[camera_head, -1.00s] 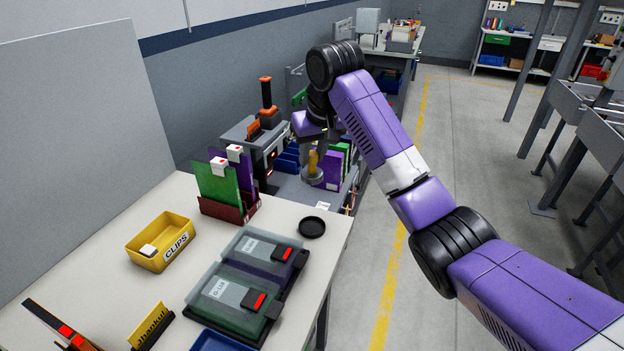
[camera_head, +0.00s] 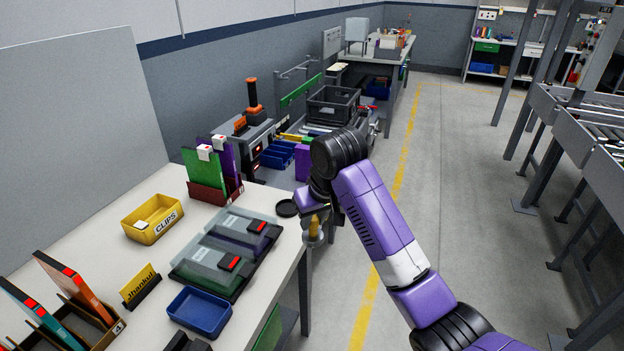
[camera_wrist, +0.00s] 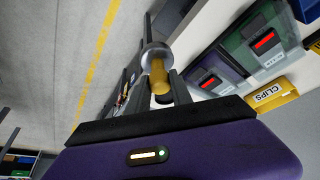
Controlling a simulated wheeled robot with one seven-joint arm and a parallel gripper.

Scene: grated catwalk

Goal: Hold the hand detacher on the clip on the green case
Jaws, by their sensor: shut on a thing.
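My gripper (camera_head: 317,226) is shut on the hand detacher (camera_head: 314,228), which has a yellow handle and a grey round head. It hangs beside the table's right edge, apart from the cases. In the wrist view the yellow handle (camera_wrist: 158,78) sits between the fingers, with the silver head beyond. The green case (camera_head: 200,277) lies on the table, left of and nearer than my gripper. Its clip (camera_head: 230,264) is dark with a red mark. The green case also shows at the upper right of the wrist view (camera_wrist: 242,46).
A similar purple-tinted case (camera_head: 222,241) lies just behind the green one. A black round dish (camera_head: 287,208) is at the table edge near my gripper. A yellow clips bin (camera_head: 152,220) and blue tray (camera_head: 200,312) stand on the table. The floor aisle to the right is clear.

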